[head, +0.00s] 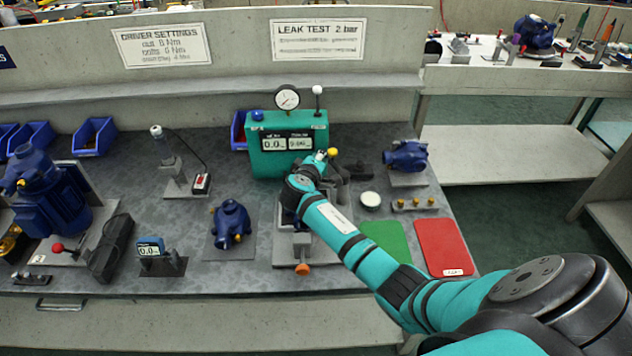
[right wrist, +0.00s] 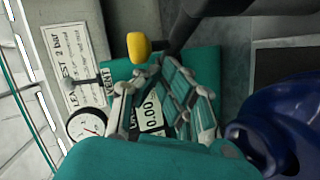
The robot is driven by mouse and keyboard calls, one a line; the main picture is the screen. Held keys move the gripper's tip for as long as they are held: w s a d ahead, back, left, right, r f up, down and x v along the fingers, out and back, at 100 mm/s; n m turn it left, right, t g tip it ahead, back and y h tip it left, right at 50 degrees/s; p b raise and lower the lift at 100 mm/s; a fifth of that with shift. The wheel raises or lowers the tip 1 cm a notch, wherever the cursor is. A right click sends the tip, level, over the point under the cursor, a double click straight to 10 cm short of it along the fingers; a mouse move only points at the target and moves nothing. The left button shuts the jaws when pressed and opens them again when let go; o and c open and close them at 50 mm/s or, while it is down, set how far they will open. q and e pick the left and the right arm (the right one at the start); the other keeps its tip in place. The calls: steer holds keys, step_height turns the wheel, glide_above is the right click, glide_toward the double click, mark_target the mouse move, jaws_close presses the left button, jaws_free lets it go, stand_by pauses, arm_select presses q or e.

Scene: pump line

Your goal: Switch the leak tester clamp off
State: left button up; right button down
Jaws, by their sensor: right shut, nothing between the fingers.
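The leak tester is a teal box (head: 262,160) with a round gauge (head: 287,98), two displays and a white-tipped lever (head: 317,90) on top. A yellow knob (head: 332,152) stands at its right front; it also shows in the right wrist view (right wrist: 138,46), on a dark arm. My right gripper (head: 304,176) is in front of the tester, just left of and below the yellow knob, shut and empty. Its fingers cover part of the displays in the wrist view. Whether it touches the knob cannot be told. My arm partly hides the fixture with an orange knob (head: 302,269).
A blue pump (head: 231,222) sits left of the fixture and another blue part (head: 406,156) to the right. A white round cap (head: 370,199), a green mat (head: 386,240) and a red mat (head: 443,247) lie at right. A screwdriver stand (head: 180,178) is further left.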

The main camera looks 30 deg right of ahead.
steer(key=shift+w+d+m+b, duration=0.15)
steer(key=shift+d+m+b, duration=0.2)
steer(key=shift+d, duration=0.3)
steer(key=shift+r, duration=0.15)
